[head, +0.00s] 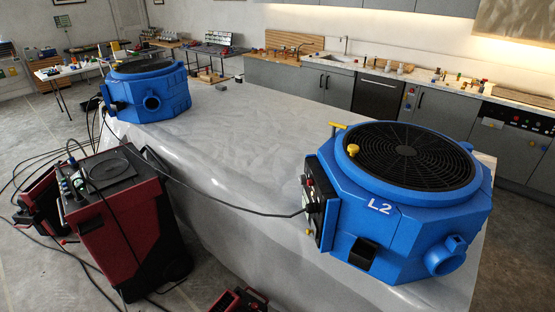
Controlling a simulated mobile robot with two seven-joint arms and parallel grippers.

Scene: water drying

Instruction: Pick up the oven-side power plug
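Two blue octagonal machines with round black grilles stand on the pale sheet-covered surface (235,137). The nearer one (405,215), marked L2, is on the right, on the side of the oven (505,138). A black cable (240,208) runs across the sheet to the dark side panel (318,205) of this machine. Its end at the panel is small, and I cannot clearly make out a plug there. The other blue machine (150,95) is at the back left. I see neither of my grippers in the head view.
A dark red and black machine (115,215) with a handle stands on the floor at left, with several loose black cables (38,165) around it. A red and black object (240,301) is cut off at the bottom edge. The sheet between the blue machines is mostly clear.

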